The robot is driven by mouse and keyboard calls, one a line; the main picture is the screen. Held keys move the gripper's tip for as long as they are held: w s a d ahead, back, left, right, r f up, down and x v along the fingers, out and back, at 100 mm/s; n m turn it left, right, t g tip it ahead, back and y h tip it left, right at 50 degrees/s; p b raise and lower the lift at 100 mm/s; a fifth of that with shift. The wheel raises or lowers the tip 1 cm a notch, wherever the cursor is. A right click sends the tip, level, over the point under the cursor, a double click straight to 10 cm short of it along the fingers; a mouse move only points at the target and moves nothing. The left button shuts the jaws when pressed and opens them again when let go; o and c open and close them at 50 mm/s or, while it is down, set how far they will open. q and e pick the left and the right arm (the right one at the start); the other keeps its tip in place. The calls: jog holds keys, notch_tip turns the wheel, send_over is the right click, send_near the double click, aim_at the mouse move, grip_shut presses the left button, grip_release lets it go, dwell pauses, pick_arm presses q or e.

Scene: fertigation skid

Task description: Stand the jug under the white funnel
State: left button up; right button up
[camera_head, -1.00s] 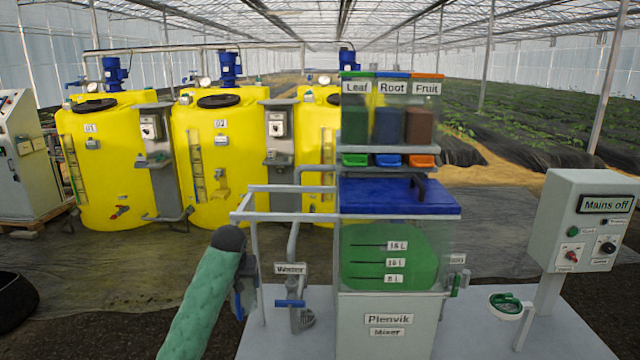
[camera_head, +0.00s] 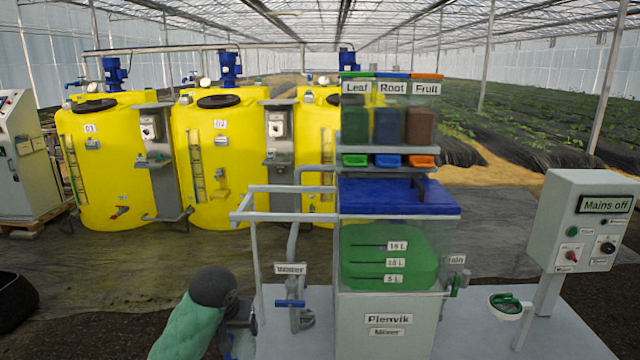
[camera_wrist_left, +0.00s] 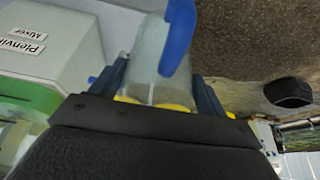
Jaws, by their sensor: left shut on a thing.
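The jug (camera_wrist_left: 145,78) is translucent and pale with a blue handle (camera_wrist_left: 178,38). In the left wrist view it sits between the two dark blue fingers of my left gripper (camera_wrist_left: 158,88), which is shut on it. In the head view my left gripper (camera_head: 242,322) is low, left of the mixer stand, and my arm hides most of it and the jug. A small white-rimmed round piece with green inside (camera_head: 508,303) is on the right of the grey base; I cannot tell whether it is the white funnel. No other funnel is clear. My right gripper is not in view.
The Plenvik mixer (camera_head: 388,325) with its green-filled tank stands at centre. The Water pipe with a blue valve handle (camera_head: 290,303) is beside my left gripper. A grey rail (camera_head: 285,217) runs above it. The Mains off box (camera_head: 590,225) stands at right.

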pick_arm(q)
jog(key=shift+s+f, duration=0.95)
jog(key=shift+s, duration=0.2)
jog(key=s+f, duration=0.1)
jog(key=f, duration=0.1)
jog(key=s+f, duration=0.2)
jog(key=f, duration=0.1)
jog(key=s+f, duration=0.2)
jog(key=shift+a+f, duration=0.2)
jog(key=shift+a, duration=0.05)
